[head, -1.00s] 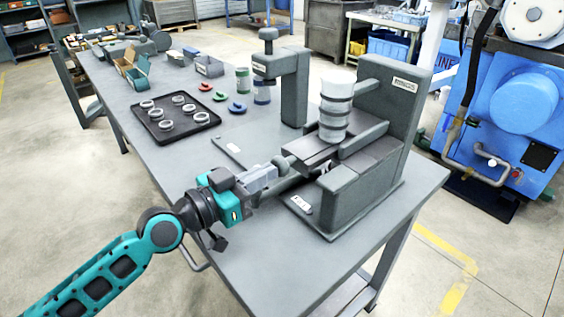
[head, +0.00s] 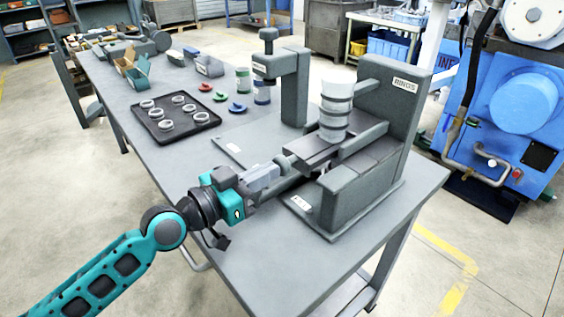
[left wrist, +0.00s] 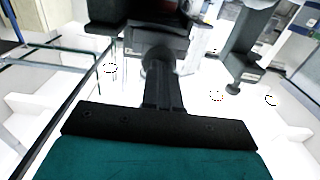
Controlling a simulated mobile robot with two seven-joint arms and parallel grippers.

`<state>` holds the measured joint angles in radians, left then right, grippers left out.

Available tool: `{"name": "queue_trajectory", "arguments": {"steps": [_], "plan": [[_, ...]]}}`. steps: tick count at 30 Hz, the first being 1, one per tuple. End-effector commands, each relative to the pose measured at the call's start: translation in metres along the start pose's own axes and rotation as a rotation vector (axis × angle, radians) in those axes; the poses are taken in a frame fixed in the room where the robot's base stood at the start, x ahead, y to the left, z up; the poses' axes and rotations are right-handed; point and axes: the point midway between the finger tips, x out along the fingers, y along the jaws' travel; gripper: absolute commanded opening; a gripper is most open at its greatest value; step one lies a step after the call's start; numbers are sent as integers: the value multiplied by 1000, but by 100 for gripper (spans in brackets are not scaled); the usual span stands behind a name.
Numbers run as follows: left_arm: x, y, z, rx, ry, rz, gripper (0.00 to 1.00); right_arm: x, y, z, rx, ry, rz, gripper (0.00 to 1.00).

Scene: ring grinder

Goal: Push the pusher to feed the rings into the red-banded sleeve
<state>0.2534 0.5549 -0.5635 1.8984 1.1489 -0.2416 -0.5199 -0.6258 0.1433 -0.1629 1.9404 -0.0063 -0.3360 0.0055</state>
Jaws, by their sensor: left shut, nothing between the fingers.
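The grey ring feeder (head: 385,120) with a "RINGS" label stands at the table's right end. A white cylinder with dark bands (head: 335,110) stands upright in it. A dark flat trough (head: 312,150) runs out of the feeder toward the left. My left gripper (head: 278,174) is shut and empty at the feeder's near left side, just below the trough's outer end. I cannot tell whether it touches the pusher, whose outline merges with the feeder. I cannot make out a red band on any sleeve. My right gripper is not in view.
A grey press (head: 293,85) stands behind, with a blue-banded sleeve (head: 261,93) under it and a green-banded sleeve (head: 243,80) beside it. Red, green and blue small parts lie left of these. A black tray (head: 168,132) holds several rings. The near tabletop (head: 270,240) is clear.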

Motion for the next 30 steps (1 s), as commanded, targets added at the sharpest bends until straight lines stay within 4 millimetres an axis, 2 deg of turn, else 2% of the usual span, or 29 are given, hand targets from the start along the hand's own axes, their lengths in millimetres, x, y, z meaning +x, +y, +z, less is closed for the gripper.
{"name": "queue_trajectory", "arguments": {"steps": [30], "plan": [[53, 0, -1, 0, 4, 1, 0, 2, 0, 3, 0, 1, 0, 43]]}}
